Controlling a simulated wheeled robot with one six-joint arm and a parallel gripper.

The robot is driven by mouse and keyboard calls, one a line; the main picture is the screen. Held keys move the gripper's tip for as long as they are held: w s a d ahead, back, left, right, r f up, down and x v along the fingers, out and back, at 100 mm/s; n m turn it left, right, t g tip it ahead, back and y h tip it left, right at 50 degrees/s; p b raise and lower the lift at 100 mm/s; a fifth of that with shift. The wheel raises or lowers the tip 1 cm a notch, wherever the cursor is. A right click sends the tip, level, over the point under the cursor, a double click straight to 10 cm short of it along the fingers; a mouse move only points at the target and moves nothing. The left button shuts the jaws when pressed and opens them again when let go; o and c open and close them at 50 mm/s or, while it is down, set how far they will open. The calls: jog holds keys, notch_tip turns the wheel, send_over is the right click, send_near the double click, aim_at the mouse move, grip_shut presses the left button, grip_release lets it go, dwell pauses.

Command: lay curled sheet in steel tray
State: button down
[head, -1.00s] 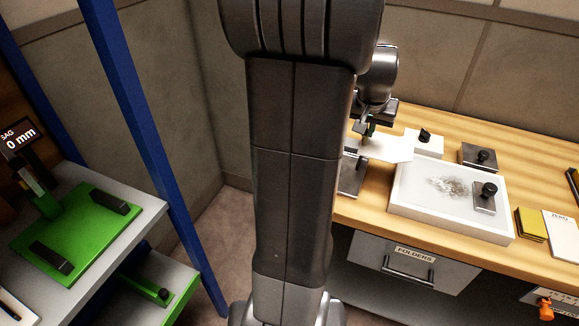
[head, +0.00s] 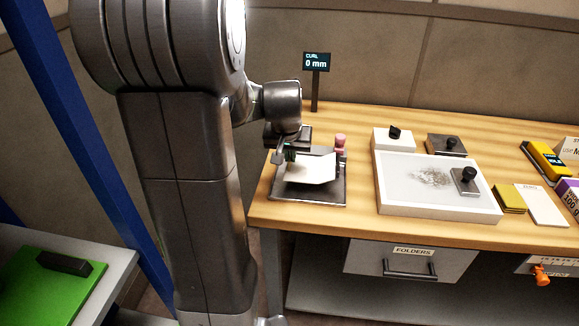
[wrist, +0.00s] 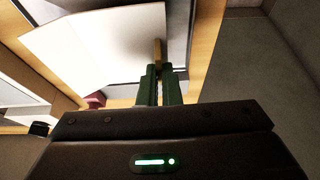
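My gripper (head: 288,153) is shut on the near-left edge of a white sheet (head: 312,170). The sheet is over the steel tray (head: 318,199), a dark flat tray at the left end of the wooden bench; its bend is slight. I cannot tell whether the sheet touches the tray floor. In the wrist view the green fingers (wrist: 158,82) meet the sheet (wrist: 105,45) at its edge, and part of the tray (wrist: 176,45) shows beside it. A sign (head: 316,62) behind the tray reads "CURL 0 mm".
A pink knob (head: 340,142) stands at the tray's back right. To the right are a white box (head: 393,142), a dark block (head: 451,147) and a white tray (head: 392,199) with a grey smudge and a knobbed block (head: 466,181). Bare bench lies between the two trays.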

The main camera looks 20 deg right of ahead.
aim_at(290, 164)
jog(key=shift+f, duration=1.85)
jog(key=shift+f, duration=0.1)
jog(key=c, duration=1.6)
grip_release()
jog(key=shift+r, duration=0.3)
jog(key=v, duration=1.1)
jog(key=shift+s+a+r, duration=0.1)
jog(key=shift+r, duration=0.25)
